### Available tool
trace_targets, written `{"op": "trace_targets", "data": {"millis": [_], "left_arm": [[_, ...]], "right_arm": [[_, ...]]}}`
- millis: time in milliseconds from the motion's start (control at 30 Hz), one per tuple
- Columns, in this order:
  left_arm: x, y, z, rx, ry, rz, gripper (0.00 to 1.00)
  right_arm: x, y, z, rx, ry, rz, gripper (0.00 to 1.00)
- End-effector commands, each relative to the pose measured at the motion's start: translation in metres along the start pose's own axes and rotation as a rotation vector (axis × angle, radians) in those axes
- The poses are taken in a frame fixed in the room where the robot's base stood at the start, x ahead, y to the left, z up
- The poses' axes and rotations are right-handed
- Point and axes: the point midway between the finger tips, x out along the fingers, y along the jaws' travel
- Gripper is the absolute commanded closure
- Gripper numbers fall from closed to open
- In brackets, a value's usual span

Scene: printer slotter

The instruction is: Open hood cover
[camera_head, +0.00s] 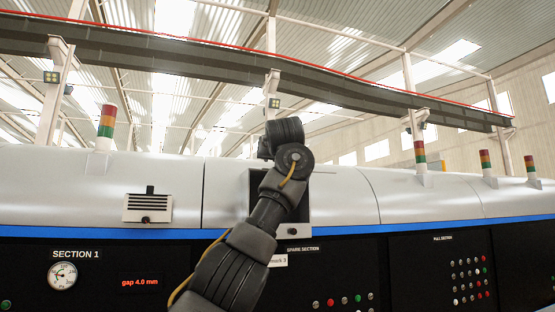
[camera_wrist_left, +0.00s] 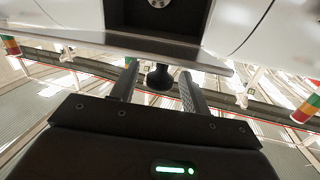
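The hood cover (camera_head: 345,196) is a silver-white curved panel of the long machine, with a dark recess (camera_head: 258,188) partly hidden behind my left arm. In the left wrist view, the cover's pale surface (camera_wrist_left: 230,25) surrounds the dark recess (camera_wrist_left: 170,42), and a black knob (camera_wrist_left: 159,78) sticks out beside it. My left gripper (camera_wrist_left: 158,84) is open, its two fingers on either side of the knob, with gaps visible between fingers and knob. In the head view my left arm reaches up in front of the cover and its fingers are hidden. My right gripper is in neither view.
A small white vented box (camera_head: 147,207) sits on the cover section to the left. Below runs a black control panel with a gauge (camera_head: 62,275) and several buttons (camera_head: 344,300). Signal lamps (camera_head: 106,122) stand along the top. A dark overhead beam (camera_head: 200,62) crosses above.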

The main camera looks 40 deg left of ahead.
Motion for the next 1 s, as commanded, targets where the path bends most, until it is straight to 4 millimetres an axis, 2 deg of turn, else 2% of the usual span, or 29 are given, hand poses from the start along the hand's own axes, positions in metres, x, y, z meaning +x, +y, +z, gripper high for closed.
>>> {"op": "trace_targets", "data": {"millis": [133, 233, 500, 700, 833, 1000], "left_arm": [[-0.002, 0.000, 0.002, 0.000, -0.001, 0.000, 0.54], [-0.011, 0.001, 0.004, -0.001, 0.002, 0.001, 0.54], [-0.063, 0.000, 0.006, -0.001, 0.003, 0.000, 0.54], [-0.095, 0.000, 0.004, -0.001, 0.002, 0.000, 0.54], [-0.105, 0.000, 0.002, 0.000, 0.000, 0.000, 0.54], [-0.108, -0.001, 0.000, 0.000, -0.001, 0.000, 0.54]], "right_arm": [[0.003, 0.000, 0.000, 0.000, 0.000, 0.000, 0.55], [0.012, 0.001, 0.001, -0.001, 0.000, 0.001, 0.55], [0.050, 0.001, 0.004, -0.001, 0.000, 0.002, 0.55], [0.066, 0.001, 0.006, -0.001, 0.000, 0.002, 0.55], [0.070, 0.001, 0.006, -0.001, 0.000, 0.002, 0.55], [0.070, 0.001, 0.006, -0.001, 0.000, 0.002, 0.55]]}}
